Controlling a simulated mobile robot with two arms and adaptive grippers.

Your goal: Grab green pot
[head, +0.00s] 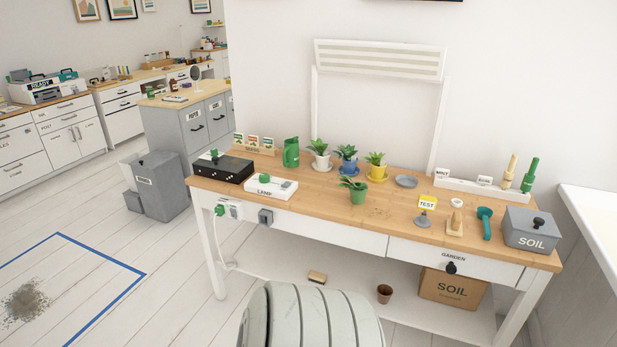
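The green pot (358,196) holds a small leafy plant and stands upright on the wooden tabletop (385,215), left of its middle. It sits in front of the row of other potted plants, and no saucer shows under it. Neither of my grippers is in view, and nothing touches the pot.
A grey soil box (532,230) is far right.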

